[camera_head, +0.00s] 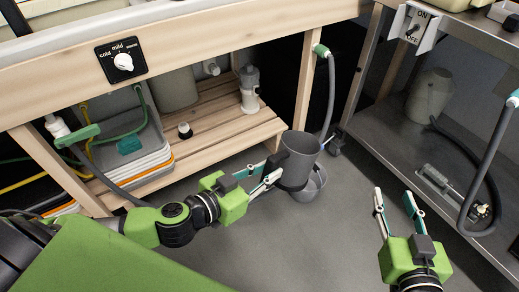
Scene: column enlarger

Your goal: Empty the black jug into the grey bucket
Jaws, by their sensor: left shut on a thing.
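The black jug (299,155), a dark grey cylinder with a black handle on its left side, is in the middle of the head view. My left gripper (270,181) is shut on the jug's handle side. The jug looks close to upright, leaning slightly to the right; its contents cannot be seen. A grey round vessel, likely the bucket (315,187), shows partly behind and below the jug, near the floor; the jug hides much of it. My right gripper (394,200) is open and empty, over the floor to the right.
A wooden bench with a dial panel (122,61) and a slatted lower shelf (225,125) is at left. Stacked trays (135,165) stand under it. A metal table with a lower shelf (385,130) is at right, holding another grey container (429,96). Floor between is clear.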

